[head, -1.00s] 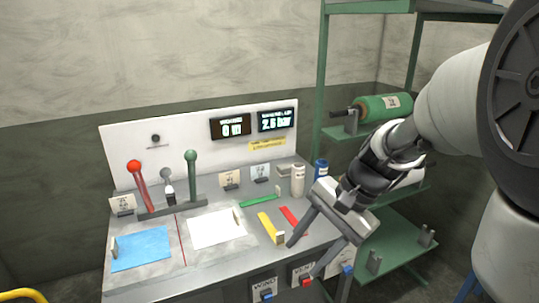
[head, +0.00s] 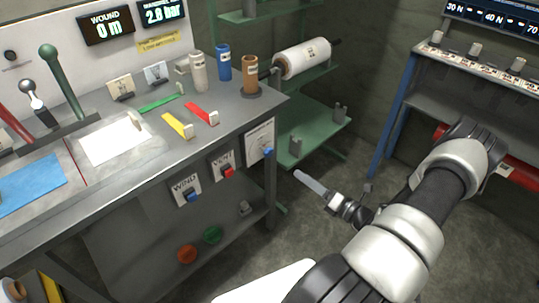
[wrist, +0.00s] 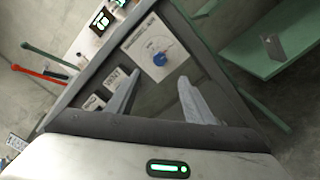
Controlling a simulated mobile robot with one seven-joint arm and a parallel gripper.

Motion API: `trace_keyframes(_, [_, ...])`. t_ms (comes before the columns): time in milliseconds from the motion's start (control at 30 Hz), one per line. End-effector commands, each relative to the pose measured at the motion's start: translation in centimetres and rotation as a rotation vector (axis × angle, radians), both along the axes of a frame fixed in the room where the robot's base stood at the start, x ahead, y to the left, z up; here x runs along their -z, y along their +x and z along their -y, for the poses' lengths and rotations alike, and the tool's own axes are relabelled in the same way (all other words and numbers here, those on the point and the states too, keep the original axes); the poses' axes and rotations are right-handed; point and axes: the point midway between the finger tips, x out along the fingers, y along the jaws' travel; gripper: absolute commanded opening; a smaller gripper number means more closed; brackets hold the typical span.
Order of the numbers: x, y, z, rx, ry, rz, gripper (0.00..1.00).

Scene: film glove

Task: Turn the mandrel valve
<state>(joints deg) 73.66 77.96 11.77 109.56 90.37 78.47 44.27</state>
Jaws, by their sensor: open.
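A white dial plate (head: 257,137) with a blue knob (head: 267,152) sits on the bench's front panel near its right corner; it looks like the mandrel valve, but its label is too small to read. In the wrist view the plate (wrist: 140,46) and blue knob (wrist: 159,58) show clearly, beyond the fingertips. My gripper (head: 305,180) is right of the knob and apart from it in the head view. In the wrist view my gripper (wrist: 157,88) is open, with nothing between its two fingers.
Left of the dial are a red VENT button (head: 228,172) and a blue WIND button (head: 193,197). The bench top (head: 130,180) holds coloured strips and bottles. A green shelf (head: 320,128) stands behind right. A blue-legged rack (head: 390,125) is farther right. Floor between is clear.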

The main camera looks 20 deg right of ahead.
Motion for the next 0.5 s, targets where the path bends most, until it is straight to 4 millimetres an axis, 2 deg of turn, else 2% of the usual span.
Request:
trace_keyframes(167, [0.0,1.8,-0.7,0.0,0.002,0.001,0.48])
trace_keyframes(500, [0.1,8.7,-3.3,-0.003,-0.001,0.001,0.48])
